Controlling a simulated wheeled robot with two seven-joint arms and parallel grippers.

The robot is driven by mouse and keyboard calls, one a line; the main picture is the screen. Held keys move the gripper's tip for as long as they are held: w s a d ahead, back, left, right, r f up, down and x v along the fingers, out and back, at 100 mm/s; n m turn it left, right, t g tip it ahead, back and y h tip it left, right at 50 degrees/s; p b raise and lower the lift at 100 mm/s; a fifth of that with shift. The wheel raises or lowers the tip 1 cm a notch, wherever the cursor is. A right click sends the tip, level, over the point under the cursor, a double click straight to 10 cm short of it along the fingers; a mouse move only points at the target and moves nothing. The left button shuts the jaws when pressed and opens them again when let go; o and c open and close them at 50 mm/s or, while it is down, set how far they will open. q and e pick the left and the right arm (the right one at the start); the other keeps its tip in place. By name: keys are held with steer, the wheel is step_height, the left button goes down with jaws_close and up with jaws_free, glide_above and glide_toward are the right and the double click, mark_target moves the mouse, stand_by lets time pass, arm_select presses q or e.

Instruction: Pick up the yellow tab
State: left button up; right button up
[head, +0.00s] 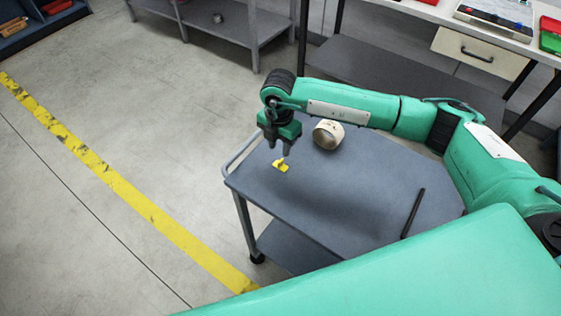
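The yellow tab (280,166) is small and lies on the grey cart top near its left end. My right gripper (280,151) points down just above the tab, with its two fingers apart. One fingertip overlaps the tab's upper edge in the picture, and I cannot tell whether they touch. My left gripper is not in view.
A cream-coloured ring or roll (328,134) stands on the cart (335,205) right of the gripper. A dark rod (413,213) lies at the cart's right. The cart has a raised rail at its left end. The middle of its top is clear.

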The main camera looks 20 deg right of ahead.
mark_target(280, 161)
steer(key=shift+f, duration=0.65)
steer(key=shift+f+p, duration=0.3)
steer(key=shift+p, duration=0.05)
step_height(280, 161, down, 4)
steer(key=shift+r+p, duration=0.15)
steer(key=shift+p, duration=0.55)
steer(key=shift+f, duration=0.5)
jaws_close()
